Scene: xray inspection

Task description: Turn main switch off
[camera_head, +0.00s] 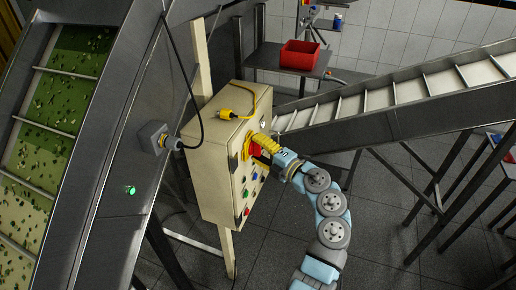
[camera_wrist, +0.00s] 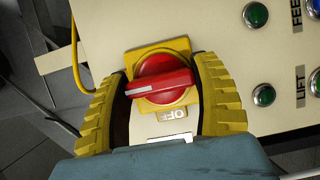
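The main switch is a red rotary knob (camera_wrist: 162,82) on a yellow square plate (camera_wrist: 180,46), mounted on the face of a beige control box (camera_head: 222,158). In the wrist view its red handle lies roughly crosswise, its white-marked end to the left. An OFF label (camera_wrist: 172,114), upside down, sits just below the plate. My gripper (camera_head: 260,147) is at the box face. In the wrist view its yellow ribbed fingers stand apart on either side of the knob, close to the handle's ends. I cannot tell whether they touch it.
Green buttons (camera_wrist: 256,15) labelled FEED and LIFT (camera_wrist: 264,94) lie right of the switch. A black cable (camera_head: 186,75) hangs near the box, and a yellow cable (camera_head: 243,92) loops over its top. Conveyors (camera_head: 400,97) flank the box. A red bin (camera_head: 300,55) stands behind.

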